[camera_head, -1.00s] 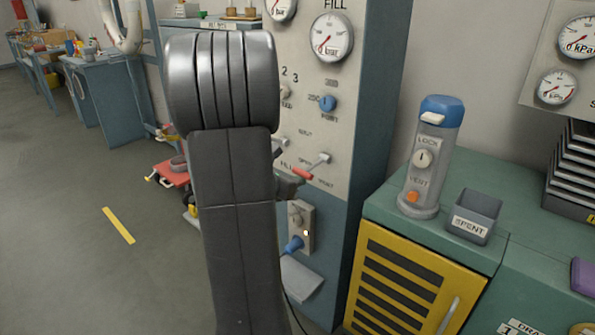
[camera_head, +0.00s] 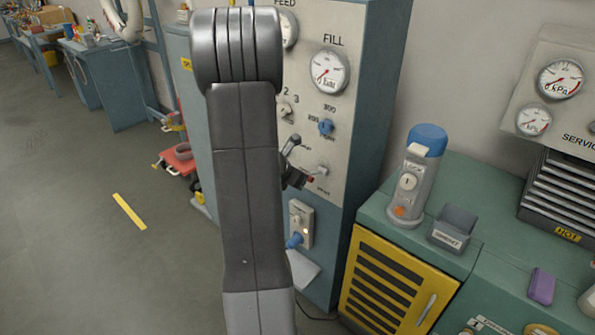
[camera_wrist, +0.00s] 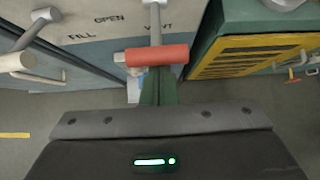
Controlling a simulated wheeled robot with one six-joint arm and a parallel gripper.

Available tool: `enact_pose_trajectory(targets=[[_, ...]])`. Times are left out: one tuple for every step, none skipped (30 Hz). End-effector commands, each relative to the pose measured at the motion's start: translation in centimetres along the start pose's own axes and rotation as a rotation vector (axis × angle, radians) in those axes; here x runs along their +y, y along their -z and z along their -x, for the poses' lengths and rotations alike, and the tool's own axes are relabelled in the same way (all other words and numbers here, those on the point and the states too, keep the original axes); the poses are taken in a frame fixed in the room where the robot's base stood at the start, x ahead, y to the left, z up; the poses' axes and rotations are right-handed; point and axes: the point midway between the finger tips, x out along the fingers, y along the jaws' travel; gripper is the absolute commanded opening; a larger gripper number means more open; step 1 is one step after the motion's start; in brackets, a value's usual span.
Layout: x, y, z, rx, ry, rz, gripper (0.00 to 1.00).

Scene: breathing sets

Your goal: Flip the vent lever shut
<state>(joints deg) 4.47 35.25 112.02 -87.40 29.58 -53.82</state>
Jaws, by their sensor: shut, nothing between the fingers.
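The vent lever has a red crossbar handle (camera_wrist: 157,55) on a grey shaft, near the VENT lettering in the wrist view.
The fill panel (camera_head: 350,115) carries a gauge and knobs. A socket plate with a blue plug (camera_head: 294,241) is below the levers. At right a bench (camera_head: 375,213) holds a blue-capped canister (camera_head: 414,178) and a grey bin (camera_head: 453,228). Open floor is at left.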

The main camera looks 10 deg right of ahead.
Motion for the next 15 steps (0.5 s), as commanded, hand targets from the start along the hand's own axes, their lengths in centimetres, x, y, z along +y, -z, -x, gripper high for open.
enact_pose_trajectory(targets=[[-0.01,-0.88,0.72,0.016,0.002,0.0,0.0],[0.0,-0.96,0.76,0.027,0.001,0.0,0.0],[-0.01,-1.08,0.82,0.039,0.001,-0.001,0.0],[-0.03,-1.17,0.85,0.048,0.002,-0.001,0.0],[-0.03,-1.23,0.86,0.057,0.002,0.0,0.0],[-0.03,-1.3,0.87,0.068,0.002,0.0,0.0],[-0.04,-1.36,0.88,0.076,0.002,-0.001,0.0],[-0.03,-1.44,0.9,0.082,0.002,-0.001,0.0],[-0.03,-1.53,0.92,0.09,0.002,0.0,0.0],[-0.03,-1.57,0.91,0.096,0.002,-0.001,0.0],[-0.03,-1.59,0.9,0.102,0.002,-0.001,0.0],[-0.02,-1.62,0.89,0.109,0.001,-0.001,0.0],[-0.01,-1.63,0.88,0.114,0.001,-0.001,0.0],[0.0,-1.65,0.88,0.117,0.001,0.0,0.0],[-0.01,-1.67,0.87,0.122,0.001,0.0,0.0]])
